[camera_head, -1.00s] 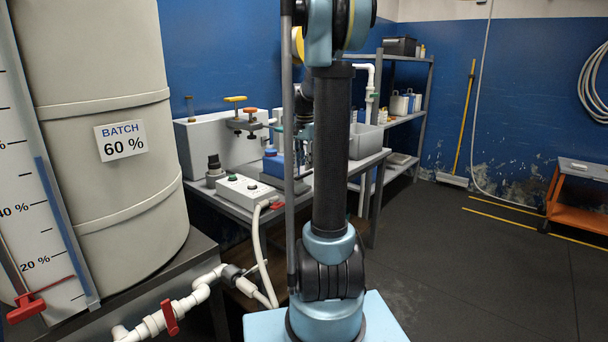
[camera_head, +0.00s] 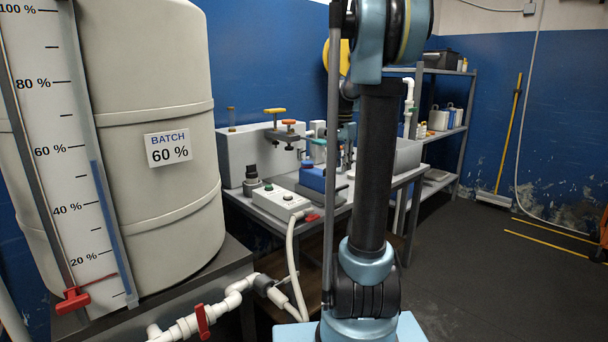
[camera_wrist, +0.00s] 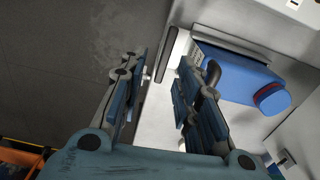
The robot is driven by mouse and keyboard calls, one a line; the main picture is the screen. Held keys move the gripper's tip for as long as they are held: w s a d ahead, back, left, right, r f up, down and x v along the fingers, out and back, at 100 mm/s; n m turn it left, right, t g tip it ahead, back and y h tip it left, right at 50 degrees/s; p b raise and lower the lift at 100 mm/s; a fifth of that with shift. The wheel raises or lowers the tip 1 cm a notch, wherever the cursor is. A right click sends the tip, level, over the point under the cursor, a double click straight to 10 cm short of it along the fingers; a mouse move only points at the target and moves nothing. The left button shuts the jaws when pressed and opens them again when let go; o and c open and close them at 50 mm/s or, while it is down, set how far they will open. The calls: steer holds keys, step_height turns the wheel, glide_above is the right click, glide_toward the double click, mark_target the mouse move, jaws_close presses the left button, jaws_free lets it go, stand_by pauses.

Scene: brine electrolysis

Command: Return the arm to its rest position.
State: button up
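My arm (camera_head: 375,165) stands in the head view as a black upright link between pale blue joints, with its upper part running out of the top of the picture. A bit of the forearm shows behind it above the bench. In the wrist view my gripper (camera_wrist: 163,75) has its two fingers apart with nothing between the blue pads. The fingertips are not clearly seen in the head view.
At left stand a large tank (camera_head: 150,100) with a "60 %" label and white piping (camera_head: 237,299). The floor (camera_head: 480,280) at right is open.

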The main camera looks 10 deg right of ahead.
steer(key=s+a+f+n, duration=0.2)
steer(key=s+f, duration=0.3)
steer(key=s, duration=0.6)
steer(key=s+a+f+n+t, duration=0.1)
steer(key=s+f+n, duration=0.4)
steer(key=s, duration=0.5)
steer(key=s+a+f+n+t, duration=0.1)
steer(key=s+a+f+n, duration=0.2)
steer(key=s+f, duration=0.4)
steer(key=s+a, duration=0.1)
steer(key=s, duration=0.3)
steer(key=shift+s+f+n, duration=0.15)
steer(key=shift+s+n, duration=0.15)
steer(key=shift+w+f, duration=0.2)
steer(key=shift+w, duration=0.25)
